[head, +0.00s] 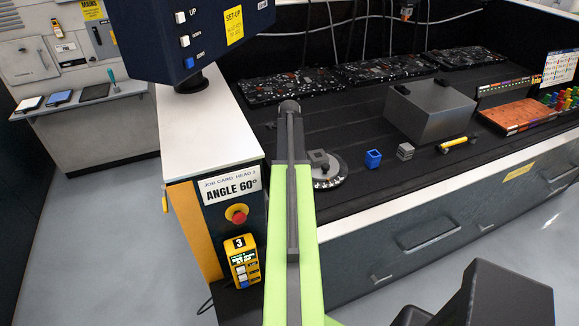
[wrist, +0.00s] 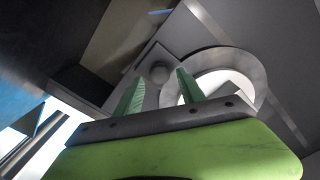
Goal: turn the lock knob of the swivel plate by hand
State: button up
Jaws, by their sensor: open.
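The swivel plate (head: 330,179) is a grey graduated disc with a grey block on it, on the dark bench top just right of my arm. My arm covers its left side in the head view. In the wrist view a pale disc with a grey ring (wrist: 262,76) lies beyond the right finger. A small round grey knob (wrist: 158,73) shows between and beyond my fingertips; it looks like the lock knob. My gripper (wrist: 157,79) is open, with two green fingers pointing towards the knob. Contact cannot be told. I cannot make out my gripper in the head view.
A card (head: 231,188) reads "ANGLE 60°". A dark control head (head: 190,40) overhangs at left.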

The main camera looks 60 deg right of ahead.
jog(key=shift+m, duration=0.3)
jog(key=shift+f+b, duration=1.05)
